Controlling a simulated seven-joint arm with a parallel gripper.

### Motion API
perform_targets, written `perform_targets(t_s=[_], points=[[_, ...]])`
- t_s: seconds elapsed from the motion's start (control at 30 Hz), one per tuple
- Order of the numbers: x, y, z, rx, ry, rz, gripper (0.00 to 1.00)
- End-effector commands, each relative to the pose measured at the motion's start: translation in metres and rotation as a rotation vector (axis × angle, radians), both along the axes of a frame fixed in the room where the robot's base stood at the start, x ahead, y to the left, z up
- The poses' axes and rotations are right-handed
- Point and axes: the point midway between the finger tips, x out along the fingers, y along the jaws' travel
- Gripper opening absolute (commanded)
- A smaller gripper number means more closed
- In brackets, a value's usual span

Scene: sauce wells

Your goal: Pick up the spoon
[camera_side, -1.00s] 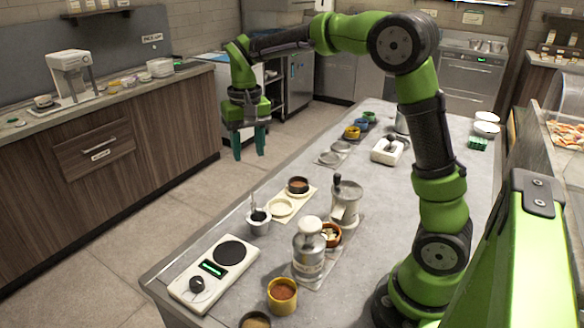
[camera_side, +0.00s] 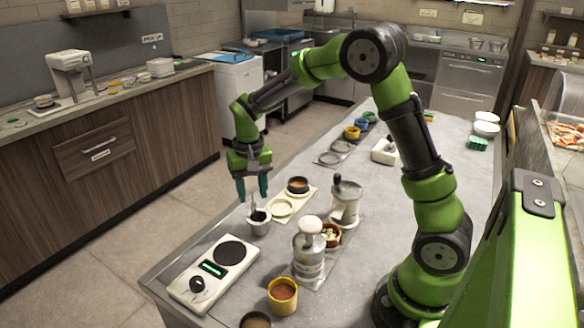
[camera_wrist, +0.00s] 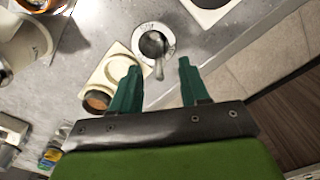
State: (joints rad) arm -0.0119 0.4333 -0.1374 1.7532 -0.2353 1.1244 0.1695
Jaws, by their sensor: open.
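The spoon (camera_wrist: 159,68) stands tilted in a small white cup (camera_wrist: 143,33) with dark contents. In the side view its thin handle (camera_side: 253,204) rises from the cup (camera_side: 259,228) near the counter's left edge. My gripper (camera_side: 253,197) is open and empty, its green fingers pointing down just above the cup, close around the handle in that view. In the wrist view, the gripper (camera_wrist: 157,65) has its two fingertips apart, with the spoon handle's end between them and nearer the left finger. I cannot tell whether a finger touches the spoon.
A cream holder (camera_side: 281,207) with a brown-filled bowl (camera_side: 298,185) stands right of the cup. A white scale (camera_side: 232,252) is in front. A metal grinder-like device (camera_side: 346,200) and a shaker (camera_side: 309,250) stand further right. Floor lies beyond the counter's left edge.

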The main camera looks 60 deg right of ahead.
Motion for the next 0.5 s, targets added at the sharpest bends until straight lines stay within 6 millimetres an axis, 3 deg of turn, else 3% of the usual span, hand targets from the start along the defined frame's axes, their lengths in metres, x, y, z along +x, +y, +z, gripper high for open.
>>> perform_targets(t_s=[0.2,0.5], points=[[-0.001,0.001,-0.033,0.000,0.004,0.000,0.45],[-0.001,0.000,-0.040,-0.001,0.001,0.000,0.45]])
